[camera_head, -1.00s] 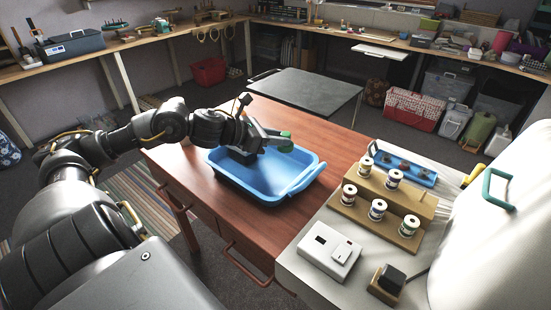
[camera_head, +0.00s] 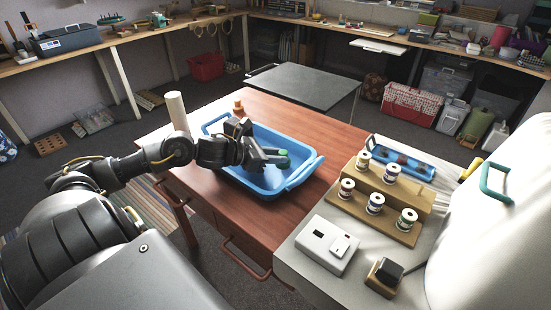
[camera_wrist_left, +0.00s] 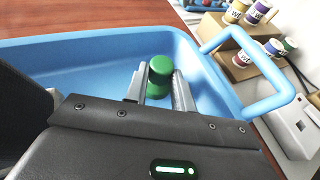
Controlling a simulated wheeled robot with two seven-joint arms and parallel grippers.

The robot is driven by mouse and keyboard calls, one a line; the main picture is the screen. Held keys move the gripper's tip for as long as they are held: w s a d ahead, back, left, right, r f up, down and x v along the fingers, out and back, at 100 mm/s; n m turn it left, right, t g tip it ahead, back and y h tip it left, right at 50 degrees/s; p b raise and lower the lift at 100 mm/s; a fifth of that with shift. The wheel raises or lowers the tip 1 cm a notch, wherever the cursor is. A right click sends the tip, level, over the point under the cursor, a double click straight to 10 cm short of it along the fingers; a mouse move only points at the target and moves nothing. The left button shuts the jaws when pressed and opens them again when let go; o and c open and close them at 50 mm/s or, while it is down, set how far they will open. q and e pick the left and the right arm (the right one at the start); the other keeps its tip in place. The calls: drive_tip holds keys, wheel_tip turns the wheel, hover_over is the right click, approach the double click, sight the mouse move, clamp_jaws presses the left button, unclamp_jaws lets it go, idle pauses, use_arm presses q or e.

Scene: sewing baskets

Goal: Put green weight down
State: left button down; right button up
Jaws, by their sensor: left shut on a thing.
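The green weight (camera_wrist_left: 160,72) is a small round-headed piece between the two fingers of my left gripper (camera_wrist_left: 158,92) in the left wrist view. In the head view the left gripper (camera_head: 274,156) is over the blue basket (camera_head: 257,188), with the green weight (camera_head: 284,163) at its fingertips. The fingers are shut on the weight. The basket's blue floor shows behind it in the wrist view; I cannot tell whether the weight touches it. My right gripper is not in view.
The basket stands on a reddish wooden table (camera_head: 233,214), its handle (camera_head: 304,173) at the right. A pale cylinder (camera_head: 176,110) and a small orange piece (camera_head: 238,107) stand behind. Thread spools on a wooden stand (camera_head: 378,205) are to the right.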

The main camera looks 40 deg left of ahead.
use_arm(q)
drive_tip(key=shift+f, duration=0.5)
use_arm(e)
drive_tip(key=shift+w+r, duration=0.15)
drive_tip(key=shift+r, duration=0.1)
use_arm(q)
drive_tip(key=shift+f, duration=0.1)
drive_tip(key=c, duration=1.3)
unclamp_jaws()
drive_tip(key=shift+o, duration=0.7)
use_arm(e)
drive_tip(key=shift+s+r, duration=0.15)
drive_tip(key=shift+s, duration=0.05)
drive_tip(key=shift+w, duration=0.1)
